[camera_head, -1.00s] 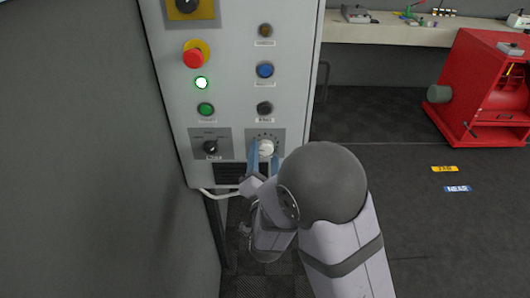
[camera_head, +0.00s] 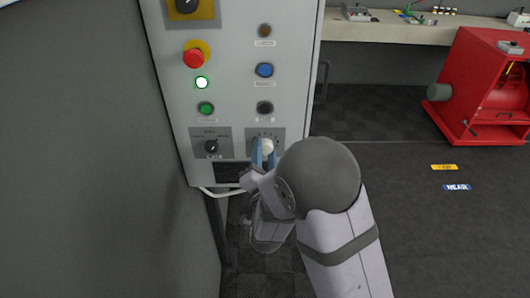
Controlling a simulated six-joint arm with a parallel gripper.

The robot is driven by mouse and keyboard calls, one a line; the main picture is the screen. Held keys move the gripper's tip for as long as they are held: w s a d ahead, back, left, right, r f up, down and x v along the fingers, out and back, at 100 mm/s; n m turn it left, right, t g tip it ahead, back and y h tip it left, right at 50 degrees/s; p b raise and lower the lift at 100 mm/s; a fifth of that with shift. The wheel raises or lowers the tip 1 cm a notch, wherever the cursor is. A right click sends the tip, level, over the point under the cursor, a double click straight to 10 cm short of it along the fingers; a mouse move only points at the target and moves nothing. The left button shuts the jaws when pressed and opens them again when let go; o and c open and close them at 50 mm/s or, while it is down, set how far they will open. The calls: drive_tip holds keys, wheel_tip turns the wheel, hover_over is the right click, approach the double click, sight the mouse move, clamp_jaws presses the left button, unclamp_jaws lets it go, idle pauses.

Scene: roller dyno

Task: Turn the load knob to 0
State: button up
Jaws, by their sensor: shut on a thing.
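The load knob (camera_head: 267,146) is a white round knob on a grey dial plate at the lower right of the control panel (camera_head: 233,60). Small marks run around the upper part of the dial. My gripper (camera_head: 264,153) is at the knob, with its blue fingers shut on it from the front. The fingers and my arm cover the lower part of the knob and dial. The knob's pointer and the numbers are too small or hidden to read.
Left of the dial is a black selector switch (camera_head: 211,147). A red machine (camera_head: 480,90) stands right.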

drive_tip(key=n+b, duration=0.2)
drive_tip(key=n, duration=0.3)
drive_tip(key=shift+f, duration=0.1)
drive_tip(key=n, duration=0.5)
drive_tip(key=shift+n+b, duration=0.3)
drive_tip(key=shift+b, duration=0.05)
idle(0.5)
drive_tip(key=o, duration=1.1)
drive_tip(key=shift+c, duration=0.2)
drive_tip(key=shift+s, duration=0.15)
